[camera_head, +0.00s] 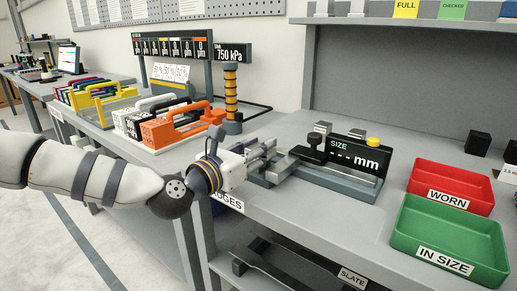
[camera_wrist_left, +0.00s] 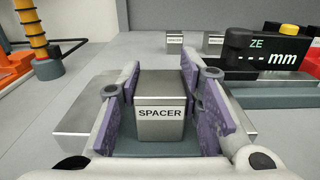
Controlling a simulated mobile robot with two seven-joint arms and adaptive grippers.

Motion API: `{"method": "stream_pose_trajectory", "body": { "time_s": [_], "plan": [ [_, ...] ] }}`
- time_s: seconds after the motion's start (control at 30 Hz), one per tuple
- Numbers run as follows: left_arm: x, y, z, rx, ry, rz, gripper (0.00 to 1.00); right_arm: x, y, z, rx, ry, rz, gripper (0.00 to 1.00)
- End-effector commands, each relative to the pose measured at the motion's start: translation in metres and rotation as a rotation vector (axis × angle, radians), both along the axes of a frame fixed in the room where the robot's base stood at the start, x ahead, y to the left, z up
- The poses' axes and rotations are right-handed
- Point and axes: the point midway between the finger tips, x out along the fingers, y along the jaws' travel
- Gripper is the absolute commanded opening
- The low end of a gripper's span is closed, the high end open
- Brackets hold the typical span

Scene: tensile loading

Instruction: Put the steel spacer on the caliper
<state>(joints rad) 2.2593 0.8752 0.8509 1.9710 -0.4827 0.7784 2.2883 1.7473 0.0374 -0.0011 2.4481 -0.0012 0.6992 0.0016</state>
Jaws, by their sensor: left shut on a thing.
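The steel spacer (camera_wrist_left: 160,113) is a grey metal block labelled SPACER. In the left wrist view it sits between the purple pads of my left gripper (camera_wrist_left: 160,118), which is shut on it. In the head view my left gripper (camera_head: 264,158) is at the left end of the caliper, over the bench; the spacer is hard to tell from the fingers there. The caliper (camera_head: 340,183) is a grey bar with a dark jaw and a black display reading SIZE and dashes in mm. It also shows at the right of the left wrist view (camera_wrist_left: 265,76). My right gripper is not in view.
A red WORN tray (camera_head: 452,184) and a green IN SIZE tray (camera_head: 450,231) stand to the right. Two small labelled blocks (camera_wrist_left: 175,40) (camera_wrist_left: 213,43) lie behind the caliper. An orange-banded post (camera_head: 231,95) and orange rack (camera_head: 172,128) stand left.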

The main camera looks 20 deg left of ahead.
Motion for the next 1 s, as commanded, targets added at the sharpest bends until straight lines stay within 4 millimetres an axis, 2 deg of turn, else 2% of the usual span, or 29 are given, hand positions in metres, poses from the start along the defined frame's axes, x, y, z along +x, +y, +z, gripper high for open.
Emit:
{"method": "stream_pose_trajectory", "body": {
  "time_s": [0.17,0.33,0.37,0.43,0.7,0.8,0.87,1.0],
  "plan": [
    [0.0,0.0,0.005,-0.001,-0.008,0.0,0.0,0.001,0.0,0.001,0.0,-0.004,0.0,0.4],
    [0.0,0.0,-0.001,-0.002,-0.005,0.001,0.0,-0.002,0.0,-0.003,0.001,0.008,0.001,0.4],
    [0.0,0.0,-0.002,-0.001,-0.002,0.0,0.37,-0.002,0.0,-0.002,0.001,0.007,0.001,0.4],
    [0.0,0.0,-0.001,0.0,-0.003,0.0,0.53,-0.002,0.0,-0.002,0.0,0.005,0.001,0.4],
    [0.0,0.0,0.0,0.0,-0.003,0.0,0.53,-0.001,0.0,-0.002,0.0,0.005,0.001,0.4],
    [-0.001,0.0,0.008,0.001,-0.009,0.0,0.53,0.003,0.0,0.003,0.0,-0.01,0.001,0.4],
    [-0.008,0.003,0.005,-0.002,-0.005,0.001,0.53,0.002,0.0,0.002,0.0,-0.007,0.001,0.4],
    [-0.034,0.013,0.005,-0.004,-0.005,0.002,0.53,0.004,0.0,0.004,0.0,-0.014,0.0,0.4]
  ]
}}
